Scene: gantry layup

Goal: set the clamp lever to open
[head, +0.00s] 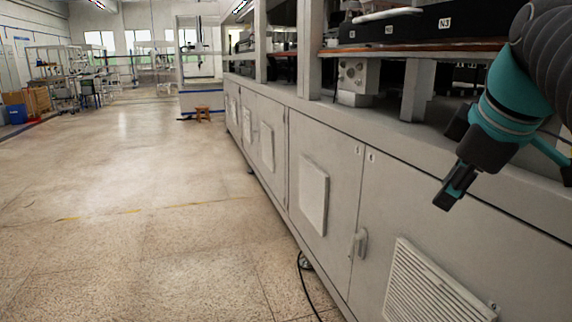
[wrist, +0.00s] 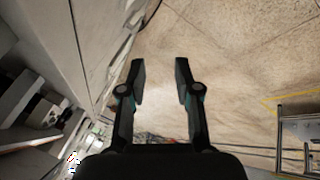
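No clamp lever that I can make out shows in either view. My gripper (head: 455,190) is at the right of the head view, in front of the grey cabinet side of the gantry machine and pointing down. In the wrist view my gripper (wrist: 160,82) has its two black fingers apart, with nothing between them but the floor beyond.
A long grey machine cabinet (head: 335,180) with doors and vents runs along the right. Its upper deck holds black units marked N3 (head: 444,23). A black cable (head: 304,285) lies at its foot. The tiled floor (head: 150,215) on the left is clear.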

